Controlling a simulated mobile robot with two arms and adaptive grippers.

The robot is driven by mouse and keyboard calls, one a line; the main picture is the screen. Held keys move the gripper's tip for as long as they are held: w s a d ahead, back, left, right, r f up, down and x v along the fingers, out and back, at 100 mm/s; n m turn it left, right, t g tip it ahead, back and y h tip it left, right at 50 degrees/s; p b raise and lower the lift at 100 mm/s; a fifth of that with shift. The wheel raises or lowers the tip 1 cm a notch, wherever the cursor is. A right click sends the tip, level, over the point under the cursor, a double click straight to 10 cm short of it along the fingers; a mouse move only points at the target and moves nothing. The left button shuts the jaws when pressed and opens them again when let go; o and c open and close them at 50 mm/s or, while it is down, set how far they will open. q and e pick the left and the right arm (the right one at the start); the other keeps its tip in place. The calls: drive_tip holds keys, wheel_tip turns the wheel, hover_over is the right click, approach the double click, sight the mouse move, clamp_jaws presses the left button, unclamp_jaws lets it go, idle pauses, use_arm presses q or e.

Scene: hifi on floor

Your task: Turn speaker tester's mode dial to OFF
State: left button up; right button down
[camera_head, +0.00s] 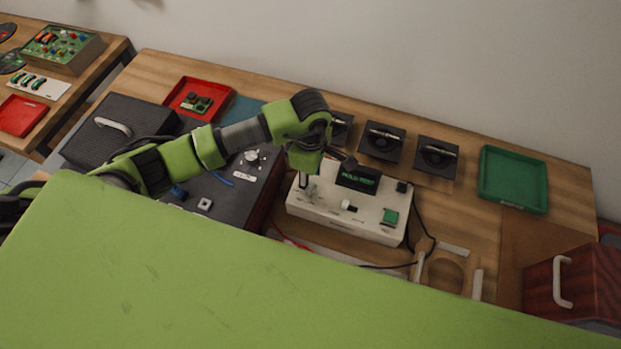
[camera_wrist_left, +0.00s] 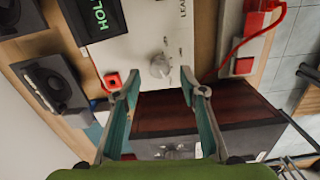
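The speaker tester (camera_head: 325,211) is a white box on the bench in the head view, with a dark display (camera_head: 358,177) showing green text and a green button (camera_head: 390,217). My left gripper (camera_head: 309,182) is over the left part of its top. In the left wrist view, a pale round dial (camera_wrist_left: 159,68) sits on the white panel (camera_wrist_left: 150,25), with small marks around it too small to read. The left gripper's two fingers (camera_wrist_left: 160,85) are spread apart, with the dial seen just beyond the gap between the tips. Nothing is held. My right gripper does not show.
A dark amplifier-like box (camera_head: 225,198) stands left of the tester. Black speaker units (camera_head: 381,142) line the back, with a green tray (camera_head: 513,179) at right and a red tray (camera_head: 198,99) at left. Cables lie in front of and beside the tester.

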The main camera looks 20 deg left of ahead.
use_arm(q)
drive_tip(key=shift+f, duration=1.6)
clamp_jaws()
